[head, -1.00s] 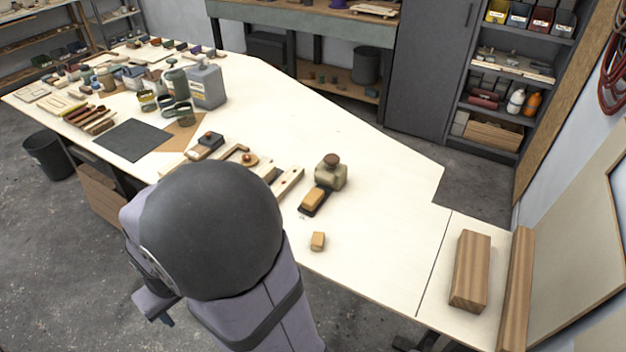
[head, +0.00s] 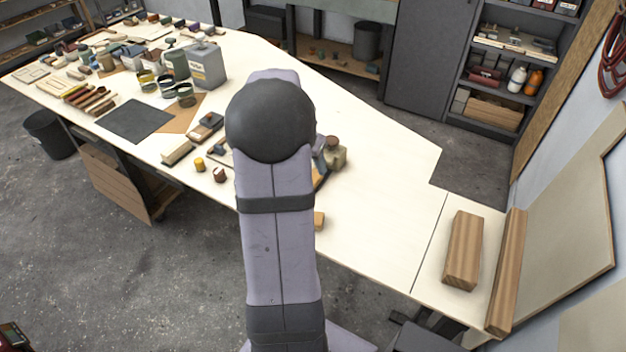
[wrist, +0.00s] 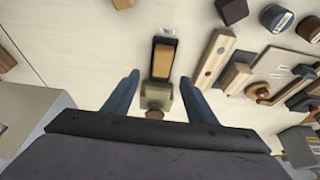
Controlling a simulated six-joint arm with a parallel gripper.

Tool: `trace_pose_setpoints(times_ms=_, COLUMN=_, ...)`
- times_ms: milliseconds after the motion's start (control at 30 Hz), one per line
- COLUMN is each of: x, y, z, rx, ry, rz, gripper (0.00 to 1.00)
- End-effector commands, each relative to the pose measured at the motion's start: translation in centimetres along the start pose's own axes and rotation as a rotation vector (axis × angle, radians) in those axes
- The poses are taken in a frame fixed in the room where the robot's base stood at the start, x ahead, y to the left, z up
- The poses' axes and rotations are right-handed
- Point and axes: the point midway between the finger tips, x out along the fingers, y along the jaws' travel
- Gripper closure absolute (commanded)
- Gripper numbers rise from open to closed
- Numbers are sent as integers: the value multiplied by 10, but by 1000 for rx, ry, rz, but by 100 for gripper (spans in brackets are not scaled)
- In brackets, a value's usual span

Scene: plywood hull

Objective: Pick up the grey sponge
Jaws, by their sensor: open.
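I cannot make out a grey sponge for certain in either view. My gripper (wrist: 160,76) is open in the wrist view, with its two blue-grey fingers spread apart. Between and just beyond the fingers are a squat grey-beige jar (wrist: 155,96) with a brown cap and a tan block (wrist: 163,61) on a dark holder. Nothing is held.
A small tan block (head: 319,221) lies near the front edge, partly hidden. Wooden pieces (wrist: 217,58) lie right of the fingers in the wrist view. A grey can (head: 207,66) and other clutter fill the left. Bare tabletop (head: 385,190) lies right of the jar.

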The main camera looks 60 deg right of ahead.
Motion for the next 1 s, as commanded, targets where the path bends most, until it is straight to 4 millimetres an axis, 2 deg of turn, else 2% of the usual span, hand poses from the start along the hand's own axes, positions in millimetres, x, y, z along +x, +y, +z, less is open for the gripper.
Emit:
trace_pose_setpoints(times_ms=300, x=19, y=0, z=1, rx=-3, ry=-2, rz=0, gripper=48)
trace_pose_setpoints(times_ms=567, x=25, y=-1, z=2, rx=-3, ry=-2, rz=-1, gripper=48)
trace_pose_setpoints(times_ms=1000, x=67, y=-4, z=4, rx=-4, ry=-2, rz=-1, gripper=48)
